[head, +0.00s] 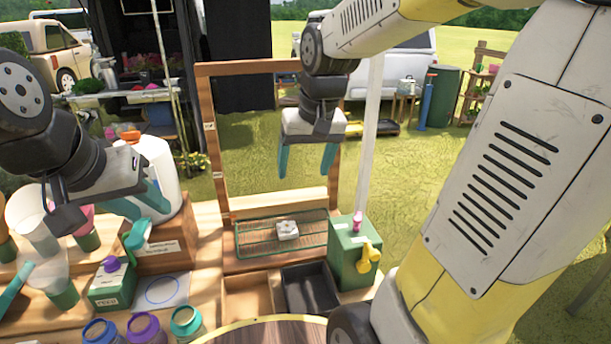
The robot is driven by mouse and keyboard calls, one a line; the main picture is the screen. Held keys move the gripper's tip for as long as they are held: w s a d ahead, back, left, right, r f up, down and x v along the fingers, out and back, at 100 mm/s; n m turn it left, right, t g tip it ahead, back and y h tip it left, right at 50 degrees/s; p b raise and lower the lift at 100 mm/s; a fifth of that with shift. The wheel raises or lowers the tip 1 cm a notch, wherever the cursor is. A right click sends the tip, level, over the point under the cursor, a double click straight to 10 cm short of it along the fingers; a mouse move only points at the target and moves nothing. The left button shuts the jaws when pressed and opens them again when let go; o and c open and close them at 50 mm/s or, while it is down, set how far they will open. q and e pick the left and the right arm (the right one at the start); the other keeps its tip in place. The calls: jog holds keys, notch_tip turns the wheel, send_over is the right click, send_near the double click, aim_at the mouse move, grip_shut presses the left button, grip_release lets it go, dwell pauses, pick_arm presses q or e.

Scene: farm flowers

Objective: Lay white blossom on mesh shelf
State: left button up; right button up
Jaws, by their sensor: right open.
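The white blossom (288,230) looks like a small pale, blocky shape. It lies on the green wire mesh shelf (257,241), right of the shelf's middle. My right gripper (306,172) hangs above and behind the blossom with its two teal fingers apart, empty and not touching it. My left gripper (145,203) is at the left, over the crowded side of the bench. Its teal fingertips are seen edge-on among other things, so its opening is unclear.
A wooden frame (204,130) stands behind the shelf. Right of the shelf is a green box (346,273) with a yellow tap. A dark tray (308,288) lies in front. Jars (145,330), a purple-capped carton (112,285) and cups (30,220) crowd the left.

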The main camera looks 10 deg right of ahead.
jog(key=s+r+t+y, duration=0.1)
jog(key=s+r+t, duration=0.1)
jog(key=s, duration=0.9)
jog(key=shift+s+r+t, duration=0.15)
jog(key=shift+r+t, duration=0.2)
jog(key=shift+t, duration=0.05)
jog(key=shift+d, duration=0.1)
